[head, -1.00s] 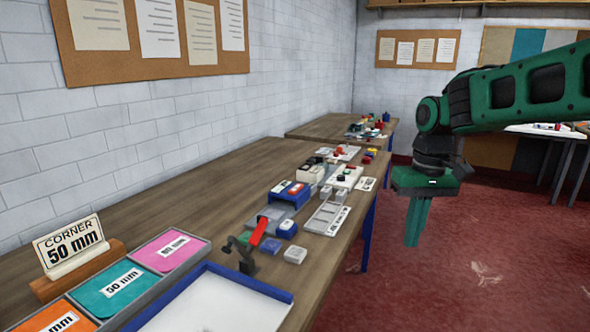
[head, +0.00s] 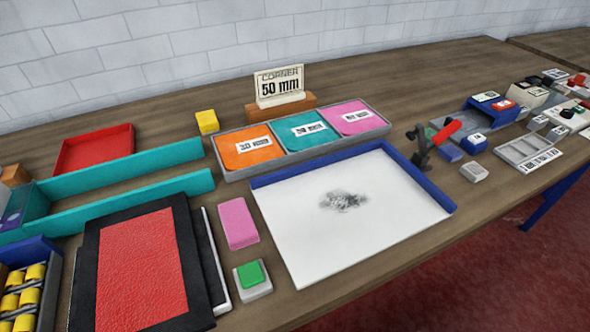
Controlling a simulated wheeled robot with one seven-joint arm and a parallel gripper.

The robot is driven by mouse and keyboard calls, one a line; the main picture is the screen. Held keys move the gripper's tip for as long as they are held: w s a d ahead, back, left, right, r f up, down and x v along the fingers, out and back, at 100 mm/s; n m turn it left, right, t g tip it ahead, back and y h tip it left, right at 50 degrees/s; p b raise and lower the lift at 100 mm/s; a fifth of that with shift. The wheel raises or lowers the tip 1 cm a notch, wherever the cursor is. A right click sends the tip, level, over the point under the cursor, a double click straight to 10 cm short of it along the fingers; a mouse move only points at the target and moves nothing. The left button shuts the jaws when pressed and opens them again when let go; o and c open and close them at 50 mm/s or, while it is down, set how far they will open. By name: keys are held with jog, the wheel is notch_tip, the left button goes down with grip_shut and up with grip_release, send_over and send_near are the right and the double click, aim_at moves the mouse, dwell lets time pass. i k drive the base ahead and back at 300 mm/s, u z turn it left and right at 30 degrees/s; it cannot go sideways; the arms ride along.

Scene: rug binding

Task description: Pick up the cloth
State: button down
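A pink, soft-looking folded pad (head: 238,223), which may be the cloth, lies on the wooden table left of the white tray. It is a rounded rectangle, and nothing covers it. The white tray (head: 300,250) has a blue rim along its back and right sides. A dark grey smudge (head: 343,201) marks its white surface. My gripper is not in view now.
A green-topped block (head: 250,275) sits just in front of the pink pad. A red panel with a black border (head: 138,270) lies to its left. Behind stand a three-part tray of coloured cards (head: 232,175) and a "CORNER 50 mm" sign (head: 279,87).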

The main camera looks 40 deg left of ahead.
aim_at(240, 230)
jog(key=u, duration=2)
